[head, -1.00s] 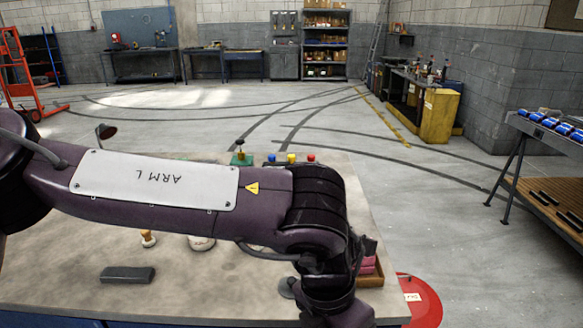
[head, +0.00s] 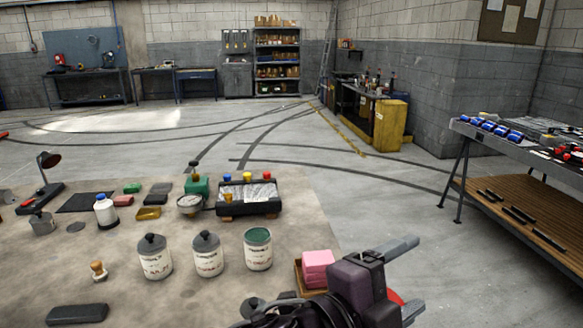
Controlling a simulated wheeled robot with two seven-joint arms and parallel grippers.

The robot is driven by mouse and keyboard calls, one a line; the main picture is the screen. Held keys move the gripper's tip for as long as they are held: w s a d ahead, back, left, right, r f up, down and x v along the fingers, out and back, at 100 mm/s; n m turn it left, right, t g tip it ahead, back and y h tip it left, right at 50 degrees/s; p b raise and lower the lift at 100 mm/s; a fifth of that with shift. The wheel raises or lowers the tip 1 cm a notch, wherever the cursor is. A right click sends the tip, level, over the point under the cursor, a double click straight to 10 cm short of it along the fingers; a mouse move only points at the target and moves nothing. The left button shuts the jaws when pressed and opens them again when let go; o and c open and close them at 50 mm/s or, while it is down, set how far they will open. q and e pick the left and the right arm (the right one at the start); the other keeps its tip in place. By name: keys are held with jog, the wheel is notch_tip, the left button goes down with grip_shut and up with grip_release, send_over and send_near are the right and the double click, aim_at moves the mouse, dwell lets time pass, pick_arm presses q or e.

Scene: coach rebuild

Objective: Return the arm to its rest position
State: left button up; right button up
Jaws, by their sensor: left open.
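My left gripper (head: 402,279) is at the lower right of the head view, past the right edge of the workbench (head: 190,295). Its two grey fingers point to the right and stand apart, with nothing between them. The gripper is just right of a wooden tray of pink blocks (head: 318,263), which the wrist partly covers. My right gripper is not in view.
Three white labelled cans (head: 208,258) stand on the bench, with a black tray (head: 250,205) behind them. A white bottle (head: 105,212) and a lamp (head: 45,165) are at left. A side table (head: 540,190) stands at right. Floor between is clear; a red disc is partly hidden behind the gripper.

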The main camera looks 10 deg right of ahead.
pick_arm(q)
jog(key=w+a+f+n+t+y, duration=0.2)
jog(key=w+a+f+n+y, duration=0.25)
jog(key=a+f+n, duration=0.35)
jog(key=w+a+f+n+t+y, duration=0.2)
jog(key=w+a+f+n+y, duration=0.35)
jog(key=a, duration=0.45)
jog(key=s+a+f+n+g+y, duration=0.35)
jog(key=s+a+f+n, duration=0.25)
jog(key=s+a+f, duration=0.4)
jog(key=s+a+f+n+g+y, duration=0.35)
jog(key=s+a+f+n, duration=0.25)
jog(key=a+f, duration=0.4)
notch_tip(320, 180, down, 28)
jog(key=s+a+g, duration=0.1)
jog(key=g, duration=0.1)
jog(key=s+a+f, duration=0.1)
jog(key=s+f, duration=0.8)
jog(key=s, duration=0.1)
jog(key=s+a+f+g, duration=0.1)
jog(key=s+a+f, duration=0.1)
jog(key=s+f, duration=0.7)
jog(key=shift+s+a+f+m+h, duration=0.3)
jog(key=shift+s+f+m, duration=0.05)
jog(key=shift+s, duration=0.1)
